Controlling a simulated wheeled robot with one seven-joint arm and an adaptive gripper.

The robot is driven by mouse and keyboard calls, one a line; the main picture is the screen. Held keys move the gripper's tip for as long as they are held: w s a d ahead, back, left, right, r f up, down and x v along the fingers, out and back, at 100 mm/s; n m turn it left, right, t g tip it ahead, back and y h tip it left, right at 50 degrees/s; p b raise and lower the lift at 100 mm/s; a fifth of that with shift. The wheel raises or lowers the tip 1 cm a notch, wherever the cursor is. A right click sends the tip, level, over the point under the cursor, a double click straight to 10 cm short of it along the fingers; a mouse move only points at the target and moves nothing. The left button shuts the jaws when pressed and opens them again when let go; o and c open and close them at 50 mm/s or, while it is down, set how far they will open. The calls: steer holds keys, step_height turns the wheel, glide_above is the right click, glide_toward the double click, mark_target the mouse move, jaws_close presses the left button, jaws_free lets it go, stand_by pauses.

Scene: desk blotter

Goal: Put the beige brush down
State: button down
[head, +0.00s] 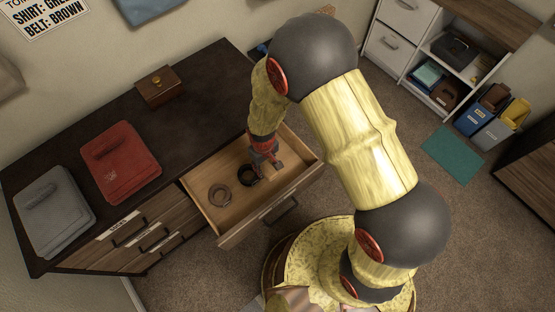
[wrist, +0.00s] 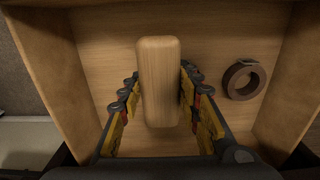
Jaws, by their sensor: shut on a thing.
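The beige brush (wrist: 158,80) is a long, rounded, light wooden block, held lengthwise between the fingers of my gripper (wrist: 162,95) in the wrist view. Both fingers press along its sides. In the head view my gripper (head: 265,160) is inside or just over the open drawer (head: 225,218), toward its far right part. A small part of the brush (head: 278,167) shows beside the fingers there. The wooden drawer floor lies under the brush; I cannot tell whether they touch. The brush's underside is hidden.
A brown rolled belt (wrist: 244,79) lies right of the brush. In the head view a dark coil (head: 246,176) and a lighter coil (head: 219,194) lie in the drawer. Red (head: 121,162) and grey (head: 54,212) folded garments and a wooden box (head: 158,86) sit on the dresser top.

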steer(key=w+d+f, duration=0.2)
steer(key=w, duration=0.2)
steer(key=b, duration=0.3)
glide_above(277, 158)
steer(key=s, duration=0.2)
step_height(277, 158, down, 5)
steer(key=shift+a+f, duration=0.15)
steer(key=shift+w+f+b, duration=0.2)
steer(key=shift+f+b, duration=0.6)
steer(key=shift+f, duration=1.1)
steer(key=shift+f, duration=0.1)
steer(key=c, duration=1.3)
jaws_free()
steer(key=shift+c, duration=0.2)
steer(key=shift+o, duration=0.4)
step_height(277, 158, up, 12)
steer(key=p, duration=0.4)
steer(key=shift+d, duration=0.2)
